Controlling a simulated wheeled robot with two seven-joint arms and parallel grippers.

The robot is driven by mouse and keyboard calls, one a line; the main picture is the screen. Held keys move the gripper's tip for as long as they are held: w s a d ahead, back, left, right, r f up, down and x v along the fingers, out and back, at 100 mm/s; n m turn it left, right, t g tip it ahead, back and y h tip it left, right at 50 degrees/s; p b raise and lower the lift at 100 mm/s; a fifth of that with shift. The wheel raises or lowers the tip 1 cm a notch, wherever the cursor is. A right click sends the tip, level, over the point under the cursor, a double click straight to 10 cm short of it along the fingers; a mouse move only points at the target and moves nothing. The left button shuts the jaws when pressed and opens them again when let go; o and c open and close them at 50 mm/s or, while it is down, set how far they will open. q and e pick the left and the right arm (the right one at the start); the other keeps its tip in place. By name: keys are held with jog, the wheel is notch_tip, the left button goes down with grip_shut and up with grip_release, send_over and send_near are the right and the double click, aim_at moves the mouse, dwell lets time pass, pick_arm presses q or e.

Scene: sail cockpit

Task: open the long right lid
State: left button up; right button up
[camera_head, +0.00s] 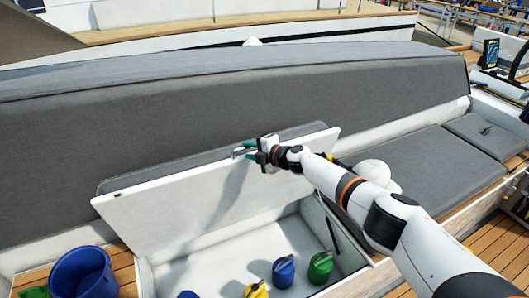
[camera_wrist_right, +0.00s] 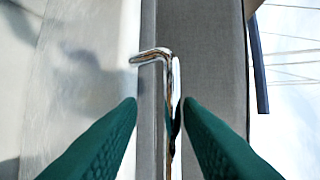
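The long lid (camera_head: 210,195) stands raised and tilted back against the grey backrest in the head view. Its white underside faces me, with a grey cushion (camera_head: 200,168) behind it, and the locker (camera_head: 290,240) below is uncovered. My right gripper (camera_head: 243,151) is at the lid's upper edge, right of its middle. In the right wrist view its two green fingers (camera_wrist_right: 160,105) are apart, on either side of a bent shiny metal piece (camera_wrist_right: 168,70). A gap shows to the left of that metal, so I see no firm grip. My left gripper is out of view.
Blue (camera_head: 283,272), yellow (camera_head: 256,290) and green (camera_head: 320,267) items lie in the locker. A blue bucket (camera_head: 83,274) stands at the lower left. Closed grey seat cushions (camera_head: 425,165) lie to the right. The long backrest (camera_head: 240,95) rises behind the lid.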

jog(key=p+v, duration=0.3)
jog(key=v, duration=0.8)
jog(key=shift+s+p, duration=0.25)
jog(key=shift+p, duration=0.1)
